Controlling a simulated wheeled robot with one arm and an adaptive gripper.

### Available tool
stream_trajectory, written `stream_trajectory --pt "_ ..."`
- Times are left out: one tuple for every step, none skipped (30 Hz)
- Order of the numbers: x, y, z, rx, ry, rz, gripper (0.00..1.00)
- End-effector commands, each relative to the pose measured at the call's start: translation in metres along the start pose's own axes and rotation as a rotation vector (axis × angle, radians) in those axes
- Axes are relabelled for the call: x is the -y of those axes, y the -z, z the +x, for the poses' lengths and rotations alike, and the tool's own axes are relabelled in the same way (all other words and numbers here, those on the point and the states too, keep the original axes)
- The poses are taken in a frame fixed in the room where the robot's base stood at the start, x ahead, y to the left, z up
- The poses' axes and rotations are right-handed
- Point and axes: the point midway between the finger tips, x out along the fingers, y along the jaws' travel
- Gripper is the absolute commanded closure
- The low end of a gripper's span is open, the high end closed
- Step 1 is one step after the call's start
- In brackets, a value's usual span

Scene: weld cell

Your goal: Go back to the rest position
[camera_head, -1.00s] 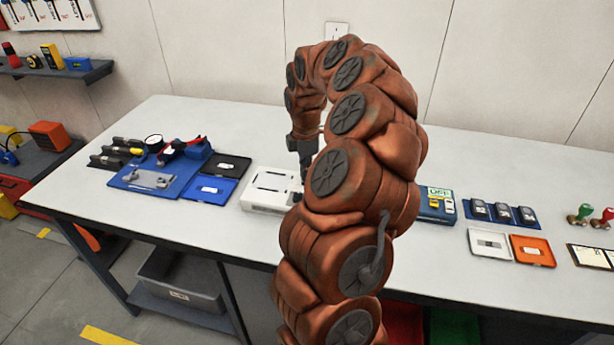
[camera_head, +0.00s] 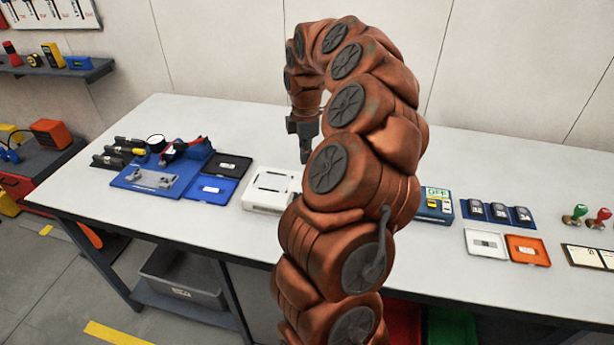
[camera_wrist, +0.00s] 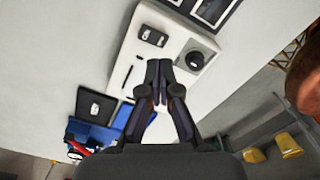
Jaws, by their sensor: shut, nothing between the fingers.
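My gripper (camera_head: 304,155) points down above the white box (camera_head: 268,190) near the middle of the table, clear of it. In the wrist view my gripper (camera_wrist: 159,66) has its two fingers together with nothing between them. The white box (camera_wrist: 132,52) lies below the fingers there, with a dark round knob and a small black switch on its top. My arm hides part of the box and table in the head view.
The white table (camera_head: 110,205) carries a blue fixture plate (camera_head: 135,182), blue and black trays at left. A blue device (camera_head: 436,205), a white tray (camera_head: 470,248), an orange tray (camera_head: 541,247) and stamps (camera_head: 574,214) stand at right. A grey bin (camera_head: 185,285) sits below.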

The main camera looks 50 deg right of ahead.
Motion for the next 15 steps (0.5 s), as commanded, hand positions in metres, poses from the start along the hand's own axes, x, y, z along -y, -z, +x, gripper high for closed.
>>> stream_trajectory --pt "0.0000 0.0001 0.0005 0.000 0.000 0.000 1.00" --pt "0.0000 0.0002 0.0006 0.000 0.000 0.000 1.00" --pt "0.0000 0.0002 0.0006 0.000 0.000 0.000 1.00" --pt "0.0001 0.0002 0.0007 0.000 0.000 0.000 1.00" --pt "0.0001 0.0002 0.0007 0.000 0.000 0.000 1.00" --pt "0.0000 0.0001 0.0007 0.000 0.000 0.000 1.00" --pt "0.0000 0.0001 0.0007 0.000 0.000 0.000 1.00" --pt "0.0000 0.0001 0.0007 0.000 0.000 0.000 1.00" --pt "0.0000 0.0001 0.0007 0.000 0.000 0.000 1.00" --pt "0.0000 0.0001 0.0007 0.000 0.000 0.000 1.00" --pt "0.0000 0.0001 0.0007 0.000 0.000 0.000 1.00" --pt "0.0000 0.0001 0.0007 0.000 0.000 0.000 1.00" --pt "0.0001 0.0004 0.0007 0.000 0.000 0.000 1.00" --pt "0.0003 0.0013 0.0003 -0.001 0.000 0.000 1.00" --pt "0.0011 0.0043 -0.0011 -0.002 -0.001 0.000 1.00"
